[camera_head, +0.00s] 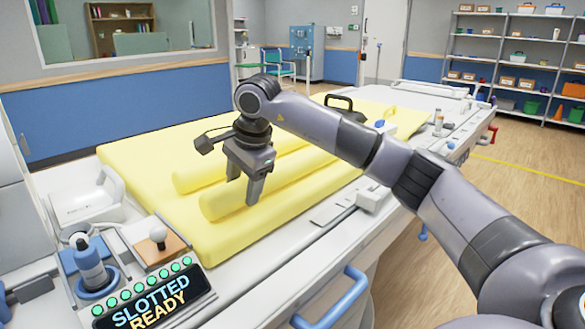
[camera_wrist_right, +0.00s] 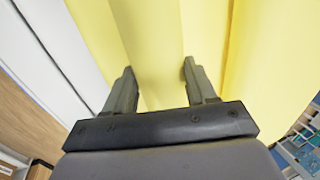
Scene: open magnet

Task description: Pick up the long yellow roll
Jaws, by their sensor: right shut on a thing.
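Two yellow rolls lie side by side on the yellow mattress pad (camera_head: 130,160). The nearer long yellow roll (camera_head: 290,178) runs diagonally away to the right. My right gripper (camera_head: 246,190) comes down over this roll, one finger on each side, and is shut on it near its left part. The wrist view shows the roll (camera_wrist_right: 150,45) passing between the two fingers (camera_wrist_right: 159,85). The roll still appears to lie on or very near the pad. The farther roll (camera_head: 195,175) is just behind the gripper and partly hidden by it. My left gripper is not visible.
A blue rail (camera_head: 343,300) edges the front.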

